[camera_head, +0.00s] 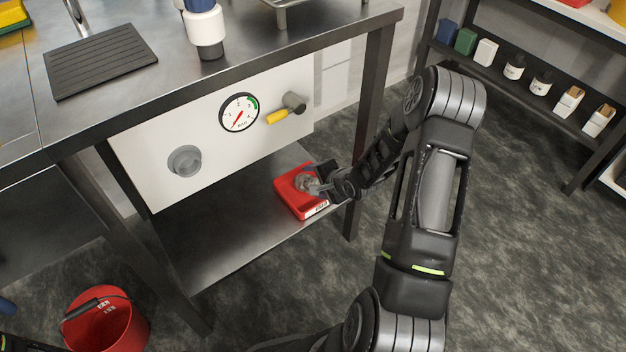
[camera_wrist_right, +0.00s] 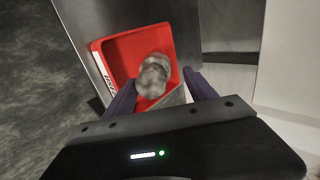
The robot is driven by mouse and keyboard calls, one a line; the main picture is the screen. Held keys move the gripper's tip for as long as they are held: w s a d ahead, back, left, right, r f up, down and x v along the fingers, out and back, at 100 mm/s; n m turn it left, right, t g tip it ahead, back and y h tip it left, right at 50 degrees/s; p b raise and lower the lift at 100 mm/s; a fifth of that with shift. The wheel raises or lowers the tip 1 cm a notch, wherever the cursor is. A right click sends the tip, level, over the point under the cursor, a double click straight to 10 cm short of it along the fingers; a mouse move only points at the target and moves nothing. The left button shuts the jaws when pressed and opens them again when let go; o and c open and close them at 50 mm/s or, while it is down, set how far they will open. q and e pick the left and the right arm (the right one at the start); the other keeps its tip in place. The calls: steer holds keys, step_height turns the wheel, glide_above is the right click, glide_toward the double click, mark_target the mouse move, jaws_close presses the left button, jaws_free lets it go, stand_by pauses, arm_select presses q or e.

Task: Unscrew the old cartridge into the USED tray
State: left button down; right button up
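The USED tray (camera_head: 285,194) is a red open tray on the lower steel shelf, near its right end. It also shows in the right wrist view (camera_wrist_right: 112,52), with a white label on one side. The old cartridge (camera_head: 306,182) is a grey, mottled rounded piece inside the tray's outline, and it shows in the right wrist view (camera_wrist_right: 153,76). My right gripper (camera_head: 318,184) is at the tray. In the wrist view its fingers (camera_wrist_right: 159,80) are spread around the cartridge, with a visible gap on the right side. My left gripper is out of view.
A white panel above the shelf carries a round grey fitting (camera_head: 185,161), a pressure gauge (camera_head: 239,112) and a yellow-handled valve (camera_head: 278,116). The table leg (camera_head: 368,120) stands close to my right arm. A red bucket (camera_head: 106,322) is on the floor. The shelf left of the tray is clear.

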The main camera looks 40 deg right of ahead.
steer(key=p+v, duration=0.2)
steer(key=v, duration=0.4)
steer(key=shift+r, duration=0.15)
steer(key=shift+s, duration=0.15)
stand_by(0.6)
steer(key=s+a+f+n+g+y, duration=0.1)
steer(key=s+a+f+n+g, duration=0.35)
steer(key=a, duration=0.75)
steer(key=s+a+f+n+g+y, duration=0.1)
steer(key=s+a+f+n+y, duration=0.15)
steer(key=s+a+n, duration=0.65)
steer(key=s+a+f+n+g+y, duration=0.1)
steer(key=s+a+f+n+g, duration=0.4)
steer(key=a, duration=0.9)
step_height(320, 180, up, 24)
steer(key=m+t+p, duration=0.2)
steer(key=p, duration=2.1)
steer(key=shift+s+a, duration=0.35)
steer(key=shift+s, duration=0.1)
